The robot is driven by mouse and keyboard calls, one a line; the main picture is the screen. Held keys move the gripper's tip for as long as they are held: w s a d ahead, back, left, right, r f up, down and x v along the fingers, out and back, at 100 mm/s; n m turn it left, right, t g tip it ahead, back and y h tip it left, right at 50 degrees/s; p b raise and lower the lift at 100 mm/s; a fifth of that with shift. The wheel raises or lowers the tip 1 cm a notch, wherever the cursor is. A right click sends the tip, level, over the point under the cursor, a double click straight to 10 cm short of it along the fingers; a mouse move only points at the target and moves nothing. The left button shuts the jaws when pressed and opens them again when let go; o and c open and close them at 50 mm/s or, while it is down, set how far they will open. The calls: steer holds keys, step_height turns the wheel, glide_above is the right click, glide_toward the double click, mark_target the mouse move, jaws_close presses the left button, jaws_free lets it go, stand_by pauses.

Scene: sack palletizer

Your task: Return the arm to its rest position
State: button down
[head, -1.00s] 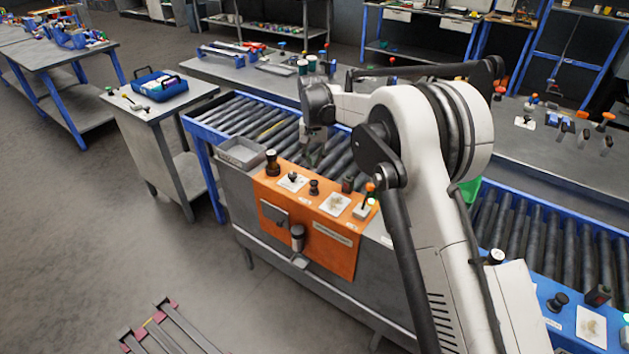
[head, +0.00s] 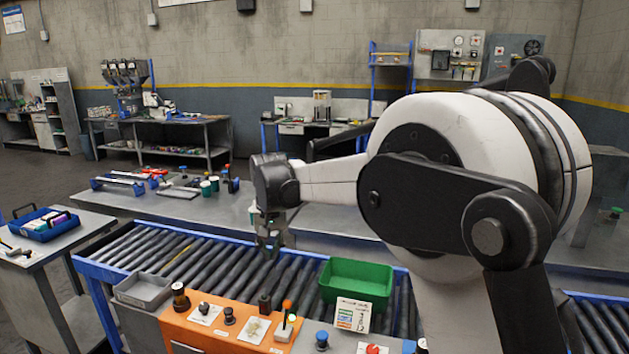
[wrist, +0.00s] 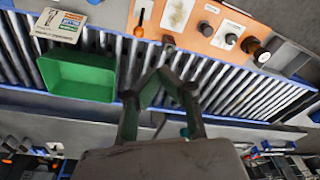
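My gripper (head: 270,250) hangs below the end of my arm, over the roller conveyor (head: 130,250) in the head view. In the wrist view its two fingers (wrist: 161,76) bend inward and their tips come together, with no object seen between them. My arm reaches left from the large white joint at the right of the head view, with the wrist pointing down. The gripper appears above the rollers and apart from the things around it.
A green bin (head: 357,285) stands right of the gripper; it also shows in the wrist view (wrist: 78,78). An orange control panel (head: 205,325) with knobs and a grey tray (head: 143,290) are at the near side. A long grey workbench (head: 130,206) lies behind the conveyor.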

steer(key=s+d+r+m+t, duration=0.1)
steer(key=s+d+r, duration=0.4)
steer(key=s+d, duration=0.4)
steer(key=s+d+r+t, duration=0.1)
steer(key=s+d+r, duration=0.45)
steer(key=d, duration=0.45)
steer(key=s+d+f+t, duration=0.1)
steer(key=s+d+f, duration=0.1)
steer(key=s+d, duration=0.2)
steer(key=s+d+f+t, duration=0.1)
steer(key=s+d+f, duration=0.2)
steer(key=s, duration=0.7)
steer(key=s+d+f+m+t, duration=0.1)
steer(key=s+d+f, duration=0.1)
steer(key=s+d, duration=0.3)
steer(key=shift+s+d+f+t+h, duration=0.2)
steer(key=shift+s+d+t+h, duration=0.15)
steer(key=shift+s, duration=0.85)
